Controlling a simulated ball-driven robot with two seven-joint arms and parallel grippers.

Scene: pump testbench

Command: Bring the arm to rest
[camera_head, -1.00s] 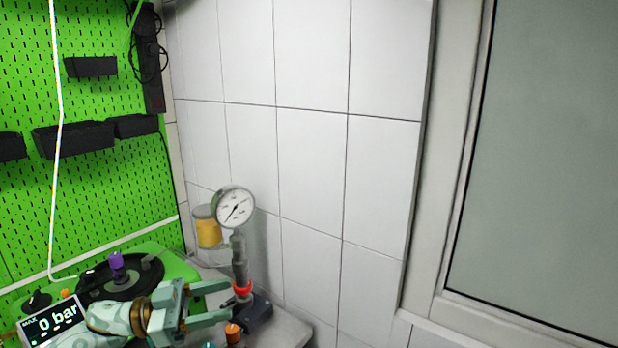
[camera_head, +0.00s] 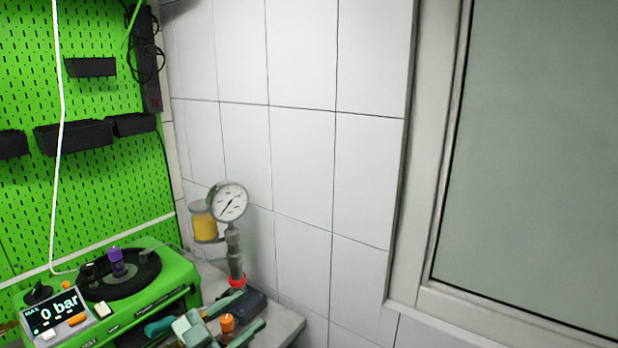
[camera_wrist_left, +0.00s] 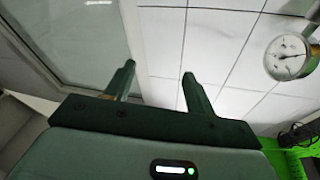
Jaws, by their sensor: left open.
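My left gripper (camera_head: 252,309) is low in the head view, at the front of the bench. Its pale green fingers are spread apart. In the left wrist view the two fingers (camera_wrist_left: 158,70) stand apart with nothing between them, against the tiled wall and window. An orange knob (camera_head: 227,322) shows close to the fingers in the head view; I cannot tell if they touch. The round pressure gauge (camera_head: 228,202) stands upright on a grey pipe behind the gripper, and also shows at the right of the wrist view (camera_wrist_left: 287,57). My right gripper is in neither view.
A green pump unit (camera_head: 180,270) with a purple knob (camera_head: 116,262) stands at left. A display (camera_head: 58,311) reads 0 bar. A yellow-filled container (camera_head: 203,226) is beside the gauge. Black bins (camera_head: 73,136) hang on the green pegboard. Tiled wall and window close off the right.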

